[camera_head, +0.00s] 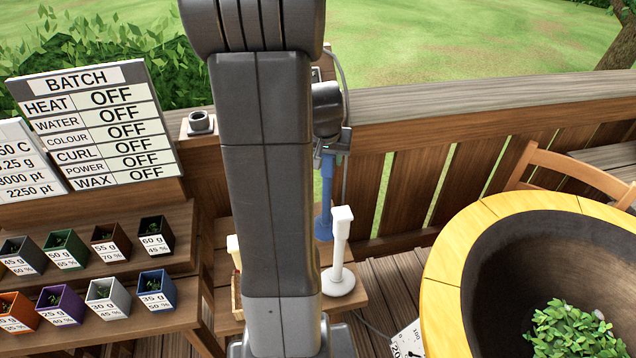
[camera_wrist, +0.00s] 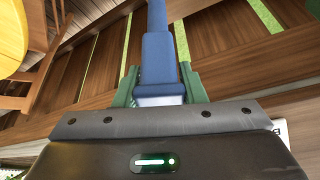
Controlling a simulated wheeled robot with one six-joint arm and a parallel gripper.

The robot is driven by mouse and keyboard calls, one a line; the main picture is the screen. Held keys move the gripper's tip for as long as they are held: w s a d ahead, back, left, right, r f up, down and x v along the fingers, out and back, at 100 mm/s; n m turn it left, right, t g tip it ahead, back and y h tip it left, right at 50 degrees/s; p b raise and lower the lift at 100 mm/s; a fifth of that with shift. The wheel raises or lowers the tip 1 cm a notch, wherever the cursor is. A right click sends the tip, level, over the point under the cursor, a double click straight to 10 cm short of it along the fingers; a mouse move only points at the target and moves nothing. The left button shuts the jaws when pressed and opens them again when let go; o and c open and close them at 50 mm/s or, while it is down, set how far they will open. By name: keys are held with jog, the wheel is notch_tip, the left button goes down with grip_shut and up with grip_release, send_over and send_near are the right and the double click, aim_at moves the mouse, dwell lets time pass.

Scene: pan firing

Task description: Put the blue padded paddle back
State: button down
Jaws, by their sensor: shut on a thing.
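My gripper (camera_head: 329,146) is shut on the blue padded paddle (camera_head: 326,195), which hangs down below it in front of the wooden railing. In the wrist view the green fingers of my gripper (camera_wrist: 161,88) close on both sides of the blue paddle (camera_wrist: 159,50), which stretches away from the palm. The lower end of the paddle is close to a white post with a round base (camera_head: 340,250), just left of it in the picture. I cannot tell whether they touch. My arm hides part of the area left of the paddle.
The post stands on a low wooden table (camera_head: 352,300). A wide pan with a yellow rim (camera_head: 445,270) holds green leaves (camera_head: 570,332) at right. Small coloured boxes (camera_head: 60,303) stand on shelves at left below a BATCH board (camera_head: 95,120). A railing (camera_head: 440,110) runs behind.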

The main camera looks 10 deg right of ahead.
aim_at(325, 169)
jog(key=shift+w+a+f, duration=0.1)
jog(key=shift+a+f, duration=0.3)
jog(key=shift+f, duration=2.05)
jog(key=shift+f, duration=0.15)
jog(key=c, duration=0.9)
grip_release()
jog(key=shift+r, duration=0.55)
jog(key=v, duration=1.1)
jog(key=shift+s+r, duration=0.15)
jog(key=shift+s, duration=0.1)
